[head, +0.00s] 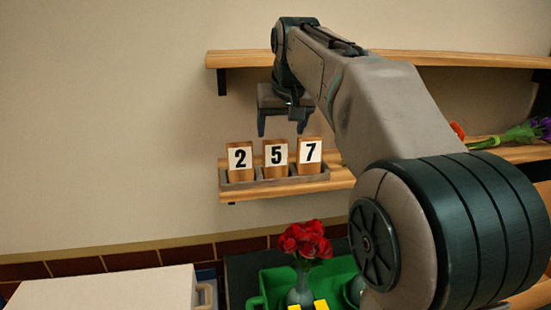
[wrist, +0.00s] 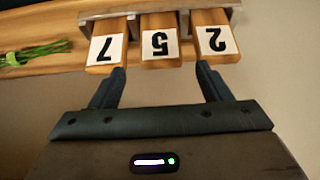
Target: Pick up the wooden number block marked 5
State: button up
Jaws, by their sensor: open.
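The wooden block marked 5 (head: 276,158) stands upright in the middle slot of a grey holder (head: 240,186) on the lower wooden shelf. The block marked 2 (head: 240,160) is on its left and the block marked 7 (head: 309,155) on its right, with small gaps. In the wrist view the order is reversed and upside down, with the 5 block (wrist: 160,45) in the middle. My gripper (head: 283,130) is open and empty, above the blocks. In the wrist view its fingertips (wrist: 160,70) are spread on either side of the 5 block, apart from it.
An upper wooden shelf (head: 235,59) runs above my gripper. Red flowers (head: 305,241) in a vase stand in a green tray (head: 270,285) below. Purple flowers with green stems (head: 520,133) lie on the lower shelf at right. A white box (head: 110,290) is at lower left.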

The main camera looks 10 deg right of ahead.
aim_at(276, 152)
jog(key=x, duration=0.7)
jog(key=shift+p+x, duration=1.05)
jog(key=shift+x, duration=1.7)
jog(key=shift+w, duration=0.15)
jog(key=c, duration=0.7)
